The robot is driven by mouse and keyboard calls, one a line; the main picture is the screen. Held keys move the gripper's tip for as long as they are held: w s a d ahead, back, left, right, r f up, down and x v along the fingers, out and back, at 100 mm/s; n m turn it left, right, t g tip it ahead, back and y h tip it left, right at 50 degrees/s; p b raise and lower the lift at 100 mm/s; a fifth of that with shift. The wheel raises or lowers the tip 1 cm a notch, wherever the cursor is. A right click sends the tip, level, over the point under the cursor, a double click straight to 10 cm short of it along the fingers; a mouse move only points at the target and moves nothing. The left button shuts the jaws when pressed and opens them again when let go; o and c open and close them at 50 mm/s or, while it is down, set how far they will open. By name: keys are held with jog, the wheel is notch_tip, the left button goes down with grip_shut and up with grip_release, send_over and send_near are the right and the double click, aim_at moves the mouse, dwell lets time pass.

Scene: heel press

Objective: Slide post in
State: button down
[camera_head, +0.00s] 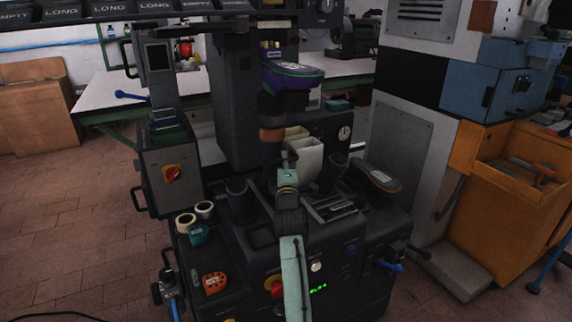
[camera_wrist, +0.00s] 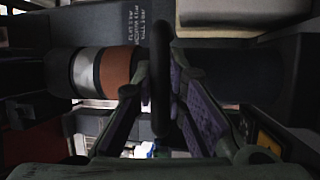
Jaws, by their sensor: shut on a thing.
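The post (camera_head: 271,118) is a dark upright cylinder with a copper-brown band, at the middle of the press (camera_head: 237,110). A purple and green shoe-shaped form (camera_head: 290,76) sits at its top. In the wrist view the post lies sideways, with a white band next to the copper band (camera_wrist: 116,72). A dark rounded handle (camera_wrist: 160,65) crosses in front of it. My gripper (camera_head: 284,160) is at the front of the post, below the copper band. In the wrist view its fingers (camera_wrist: 161,98) are closed on the handle from both sides. The finger contact is partly hidden.
Another shoe-shaped form (camera_head: 374,178) rests at the right of the press. An orange cabinet (camera_head: 503,205) stands at the right. The left floor is open.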

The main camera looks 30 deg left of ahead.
jog(key=shift+a+r, duration=0.1)
jog(key=shift+r, duration=0.05)
jog(key=c, duration=1.6)
grip_release()
jog(key=v, duration=1.2)
